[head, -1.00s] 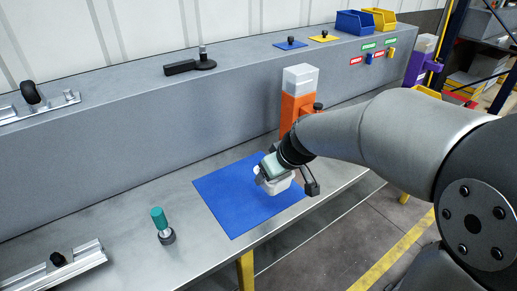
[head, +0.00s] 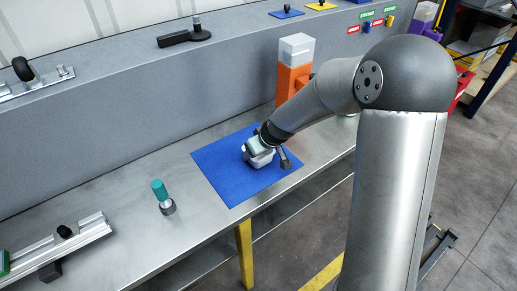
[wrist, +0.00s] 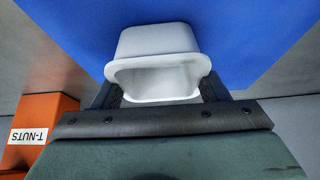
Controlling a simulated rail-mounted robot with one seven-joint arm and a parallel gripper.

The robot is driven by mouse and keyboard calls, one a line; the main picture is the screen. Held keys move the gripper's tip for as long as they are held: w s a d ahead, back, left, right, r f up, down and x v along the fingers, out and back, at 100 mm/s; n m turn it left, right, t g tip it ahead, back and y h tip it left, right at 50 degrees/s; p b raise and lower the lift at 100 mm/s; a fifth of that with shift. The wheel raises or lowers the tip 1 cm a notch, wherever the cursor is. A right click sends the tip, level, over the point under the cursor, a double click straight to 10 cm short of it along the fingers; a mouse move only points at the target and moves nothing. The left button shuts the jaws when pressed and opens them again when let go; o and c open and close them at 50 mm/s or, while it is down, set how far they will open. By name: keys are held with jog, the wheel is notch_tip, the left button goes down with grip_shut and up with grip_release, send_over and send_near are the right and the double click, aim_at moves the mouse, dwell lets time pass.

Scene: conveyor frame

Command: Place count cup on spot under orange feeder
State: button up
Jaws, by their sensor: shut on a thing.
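The white count cup (wrist: 158,42) is a small open tub with a flared rim. My gripper (wrist: 160,92) is shut on its rim end, one finger on each side, with the mouth turned toward the wrist camera. In the head view, the cup (head: 260,159) and my gripper (head: 266,152) are over the blue mat; I cannot tell whether the cup touches it. The orange feeder (head: 292,82) stands behind and to the right of the mat. It also shows in the wrist view (wrist: 45,112), labelled T-NUTS. The spot under it is hidden behind my arm.
An aluminium rail fixture (head: 68,242) lies at the front left. A purple feeder (head: 425,18) is at the far right. Bare bench lies between the mat and the teal tool.

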jog(key=shift+f+b, duration=0.2)
jog(key=shift+b, duration=0.1)
jog(key=o, duration=1)
jog(key=shift+r, duration=0.1)
jog(key=shift+c, duration=0.2)
jog(key=shift+r+p, duration=0.3)
jog(key=shift+p, duration=0.05)
jog(key=b+v, duration=0.1)
jog(key=v, duration=1)
jog(key=shift+s+r, duration=0.2)
jog(key=shift+s, duration=0.05)
jog(key=shift+o, duration=0.4)
jog(key=s+d+f+m+g+h, duration=0.1)
jog(key=s+d+m+g, duration=0.1)
jog(key=s, duration=1)
jog(key=s+d+f+m+g+h, duration=0.1)
jog(key=s+d+m, duration=0.3)
jog(key=s, duration=0.9)
jog(key=d+g+h, duration=0.1)
jog(key=d, duration=0.2)
jog(key=shift+s+g, duration=0.25)
jog(key=shift+g, duration=0.05)
